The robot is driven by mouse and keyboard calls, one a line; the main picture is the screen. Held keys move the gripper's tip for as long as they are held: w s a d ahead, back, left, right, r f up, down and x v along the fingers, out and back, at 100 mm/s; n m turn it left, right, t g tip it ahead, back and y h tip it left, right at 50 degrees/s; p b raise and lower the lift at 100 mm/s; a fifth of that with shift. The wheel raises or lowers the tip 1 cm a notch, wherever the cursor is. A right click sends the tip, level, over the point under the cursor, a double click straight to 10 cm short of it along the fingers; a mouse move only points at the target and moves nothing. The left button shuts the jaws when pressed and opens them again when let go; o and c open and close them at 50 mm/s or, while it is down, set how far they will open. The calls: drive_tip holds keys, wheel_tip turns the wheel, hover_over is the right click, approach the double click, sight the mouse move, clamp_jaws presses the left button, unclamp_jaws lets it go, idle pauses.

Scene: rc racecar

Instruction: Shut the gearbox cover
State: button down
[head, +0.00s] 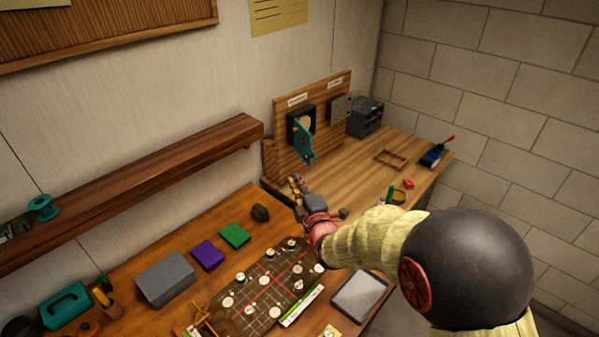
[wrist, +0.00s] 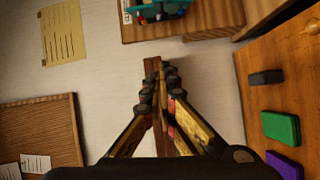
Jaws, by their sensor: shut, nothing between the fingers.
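The gearbox (head: 294,121) is a black-framed box with a pale round inside, fixed to an upright wooden board. Its teal cover (head: 304,143) stands open, hanging out to the front of the box. In the wrist view, a teal part that looks like the cover (wrist: 170,10) shows at the top edge, cut off by the frame. My gripper (head: 294,181) is below the cover in the head view, apart from it. In the wrist view my gripper (wrist: 160,64) has its fingers together with nothing between them.
A grey panel (head: 340,109) is beside the gearbox on the same board, and a dark grey unit (head: 365,117) stands to its right. A wooden frame (head: 390,160) lies on the bench. A wall shelf (head: 130,190) runs along the left. A board with discs (head: 262,290) lies on the near table.

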drive_tip(key=w+d, duration=0.1)
drive_tip(key=w, duration=0.9)
drive_tip(key=shift+w+f, duration=0.4)
drive_tip(key=shift+f, duration=0.05)
drive_tip(key=shift+d, duration=0.15)
drive_tip(key=shift+d+n+y+b, duration=0.3)
drive_tip(key=shift+d+y+b, duration=0.05)
drive_tip(key=shift+d+y, duration=0.15)
